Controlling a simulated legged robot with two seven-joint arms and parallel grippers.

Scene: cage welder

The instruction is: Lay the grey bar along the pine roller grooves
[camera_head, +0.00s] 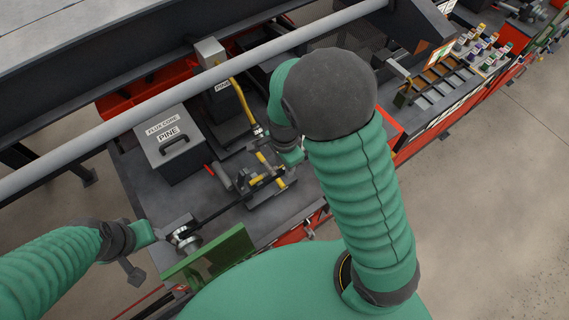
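The roller stand (265,182), with yellow-marked pieces, sits on the grey deck below the box labelled PINE. A thin dark bar (225,207) runs slantwise from a round metal fitting (184,237) up to this stand; I cannot tell whether it is the grey bar or whether it lies in the grooves. A short grey cylinder (221,176) lies left of the stand. My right gripper (291,158) is just above the stand's upper right side, its fingers mostly hidden by my arm. My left gripper (152,233) is beside the round fitting; its fingers are unclear.
A long grey pipe (190,97) crosses above the scene. A green plate (208,258) stands at the deck's front edge. A slotted tray (437,82) and small coloured items (478,42) are at the upper right.

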